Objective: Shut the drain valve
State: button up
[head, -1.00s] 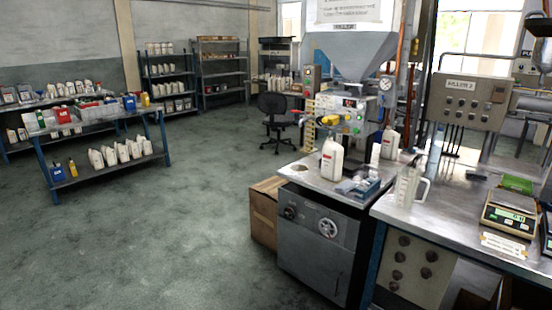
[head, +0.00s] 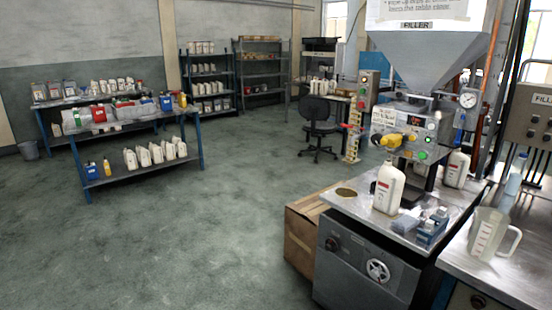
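A filler machine with a grey hopper (head: 430,45) stands at the right in the head view. A round handwheel (head: 378,271) and a dark knob (head: 332,244) are on the front of the grey cabinet below. I cannot tell which of these is the drain valve, or whether it is open or shut. A round opening (head: 346,192) is in the cabinet's metal top. My gripper is not in view.
A white bottle (head: 388,190) stands on the cabinet top, beside small blue boxes (head: 432,228). A clear jug (head: 488,235) stands on the right bench. A cardboard box (head: 303,238) stands left of the cabinet. The floor (head: 180,250) left of it is clear.

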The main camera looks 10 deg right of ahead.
aim_at(343, 125)
jog(key=u, duration=0.25)
jog(key=i, duration=0.85)
jog(key=u, duration=0.5)
jog(key=i, duration=2.15)
jog(key=u, duration=0.1)
